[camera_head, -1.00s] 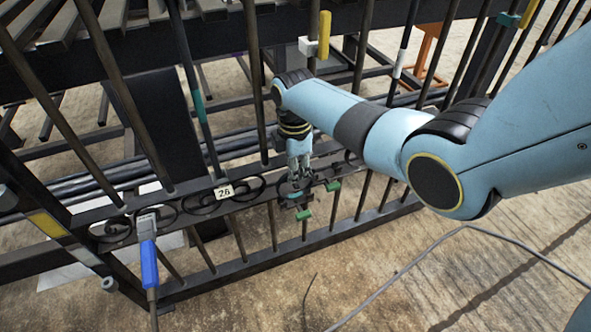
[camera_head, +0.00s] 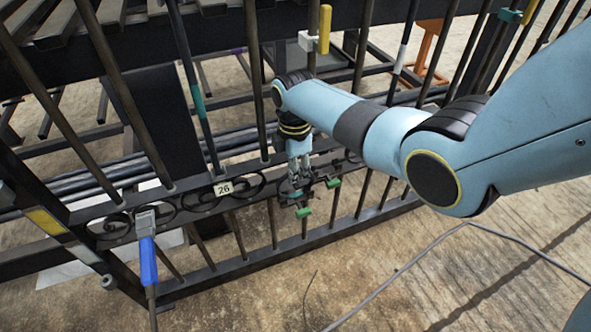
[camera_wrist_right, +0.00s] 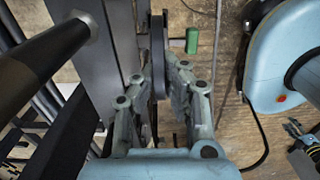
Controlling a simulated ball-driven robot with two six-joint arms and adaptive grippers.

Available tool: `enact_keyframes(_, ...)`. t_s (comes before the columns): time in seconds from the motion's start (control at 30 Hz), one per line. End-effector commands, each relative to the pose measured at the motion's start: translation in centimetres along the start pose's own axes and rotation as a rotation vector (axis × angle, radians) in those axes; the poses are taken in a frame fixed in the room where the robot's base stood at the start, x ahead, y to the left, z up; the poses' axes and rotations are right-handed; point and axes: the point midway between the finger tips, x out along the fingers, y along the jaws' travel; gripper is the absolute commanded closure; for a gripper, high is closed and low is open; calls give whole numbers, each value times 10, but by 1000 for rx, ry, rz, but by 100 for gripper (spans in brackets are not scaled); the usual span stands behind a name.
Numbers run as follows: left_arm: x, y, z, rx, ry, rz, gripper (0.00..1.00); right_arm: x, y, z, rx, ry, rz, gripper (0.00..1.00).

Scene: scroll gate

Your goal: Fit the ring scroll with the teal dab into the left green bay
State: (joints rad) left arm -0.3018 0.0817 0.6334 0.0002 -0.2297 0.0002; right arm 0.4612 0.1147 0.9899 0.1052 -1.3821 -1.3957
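My right gripper (camera_head: 299,184) points down at the gate's scroll band (camera_head: 180,205), right of the number 26 tag. In the right wrist view a dark ring scroll (camera_wrist_right: 158,40) is seen edge-on between the fingers (camera_wrist_right: 158,85), which look closed on it. A small teal dab (camera_head: 296,194) shows just below the fingertips in the head view. Green tabs stand beside the band, one right of the gripper (camera_head: 334,183) and one below it (camera_head: 304,211); a green tab also shows in the wrist view (camera_wrist_right: 191,40). The fingers hide most of the ring and bay. My left gripper is out of view.
The number 26 tag (camera_head: 223,188) is on the band. A blue-handled tool (camera_head: 148,260) stands at the gate's left. A yellow-handled piece (camera_head: 324,30) hangs higher up. A cable (camera_head: 420,260) lies on open floor in front.

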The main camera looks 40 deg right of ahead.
Motion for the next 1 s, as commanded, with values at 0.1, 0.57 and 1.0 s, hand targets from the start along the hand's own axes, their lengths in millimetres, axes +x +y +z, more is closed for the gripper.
enact_keyframes(0.1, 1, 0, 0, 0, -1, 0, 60, 2, 0, 0, 0, 0, 1, 100)
enact_keyframes(0.57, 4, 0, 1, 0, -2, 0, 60, 7, 0, 0, 0, 0, 1, 100)
enact_keyframes(1.0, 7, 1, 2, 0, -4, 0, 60, 12, 1, 0, 0, 0, 1, 100)
